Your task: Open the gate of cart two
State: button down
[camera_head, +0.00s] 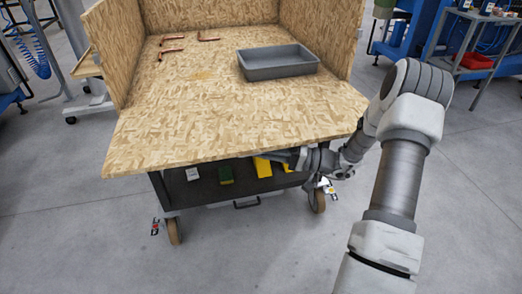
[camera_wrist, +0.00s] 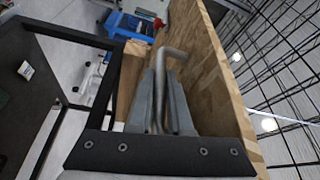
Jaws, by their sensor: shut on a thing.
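The cart has upright chipboard walls (camera_head: 120,40) at the left, back and right. Its side facing me has no upright panel; a chipboard surface (camera_head: 220,125) runs flat out to the front edge, and I cannot tell where the gate joins the bed. My gripper (camera_head: 283,156) is beneath the right part of that front edge, partly hidden by the board. In the wrist view my gripper (camera_wrist: 163,80) is shut on a bent grey metal rod (camera_wrist: 173,53), beside the chipboard panel (camera_wrist: 208,75). Where the rod attaches is not clear.
A grey tray (camera_head: 277,72) and several copper tubes (camera_head: 172,50) lie on the bed. Below, the dark lower frame holds a green box (camera_head: 225,175) and yellow boxes (camera_head: 262,167). Wheels (camera_head: 173,231) stand on clear grey floor. A blue bench (camera_head: 410,42) stands at the right.

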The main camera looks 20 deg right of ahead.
jog(key=c, duration=0.8)
grip_release()
jog(key=shift+c, duration=0.2)
jog(key=shift+r, duration=0.1)
jog(key=shift+d, duration=0.1)
jog(key=p+v, duration=0.3)
jog(key=v, duration=1.4)
jog(key=shift+d+p, duration=0.2)
jog(key=shift+p, duration=0.1)
